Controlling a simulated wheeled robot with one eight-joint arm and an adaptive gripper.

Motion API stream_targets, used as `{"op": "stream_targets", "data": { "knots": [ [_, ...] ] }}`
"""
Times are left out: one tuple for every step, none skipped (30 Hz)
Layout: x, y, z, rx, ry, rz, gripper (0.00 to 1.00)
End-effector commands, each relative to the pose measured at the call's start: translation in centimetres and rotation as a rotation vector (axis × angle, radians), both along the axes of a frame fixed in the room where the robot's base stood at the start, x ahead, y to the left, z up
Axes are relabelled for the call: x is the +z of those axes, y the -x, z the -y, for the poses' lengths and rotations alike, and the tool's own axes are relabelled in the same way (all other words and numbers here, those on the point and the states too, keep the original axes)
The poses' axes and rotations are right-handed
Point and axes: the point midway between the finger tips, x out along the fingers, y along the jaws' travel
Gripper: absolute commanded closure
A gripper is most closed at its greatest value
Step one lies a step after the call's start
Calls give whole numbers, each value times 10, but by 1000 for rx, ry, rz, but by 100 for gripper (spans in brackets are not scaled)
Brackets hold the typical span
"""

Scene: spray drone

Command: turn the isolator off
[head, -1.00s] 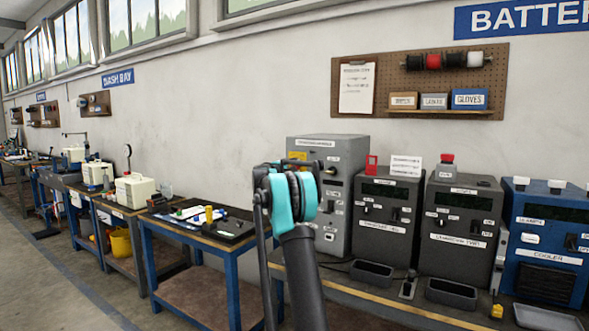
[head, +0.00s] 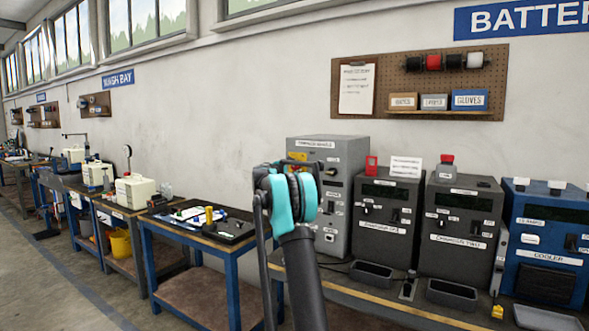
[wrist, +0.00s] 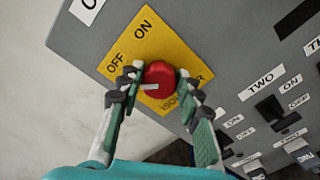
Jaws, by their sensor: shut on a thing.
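The isolator is a red round knob (wrist: 159,76) on a yellow plate (wrist: 183,42) marked ON and OFF, on a grey cabinet face. A white pointer line on the knob points left in the wrist view, on the side of the OFF label. My gripper (wrist: 157,84) is shut on the knob, with one finger on each side. In the head view the grey cabinet (head: 345,165) stands at the left end of the bench, with a bit of the yellow plate (head: 297,156) showing. There my arm hides the knob and most of the gripper.
Other switches (wrist: 271,110) marked ONE-style and TWO labels sit to the right on the same panel. Dark chargers (head: 388,215) and a blue cooler (head: 545,240) stand to the right of the cabinet. A blue-legged table (head: 228,262) stands to the left.

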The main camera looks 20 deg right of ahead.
Motion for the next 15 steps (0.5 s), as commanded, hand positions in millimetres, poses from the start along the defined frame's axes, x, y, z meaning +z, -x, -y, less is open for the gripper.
{"op": "stream_targets", "data": {
  "knots": [
    [-1,0,-1,0,0,-2,94],
    [-1,0,-1,0,0,-2,94],
    [-1,0,-1,0,0,-2,94],
    [-1,0,-1,0,0,-2,94],
    [-1,0,-1,0,0,-2,94],
    [-1,0,-1,0,0,-2,94],
    [-1,0,-1,0,0,-2,94],
    [-1,0,-1,0,0,-2,94],
    [-1,0,-1,0,0,-2,94],
    [-1,0,-1,0,0,-2,94],
    [-1,0,-1,0,0,-2,63],
    [-1,0,-1,0,0,-2,58],
    [-1,0,-1,0,0,-2,54],
    [-1,0,-1,1,0,-1,51],
    [-1,0,-1,1,0,-1,46]
  ]
}}
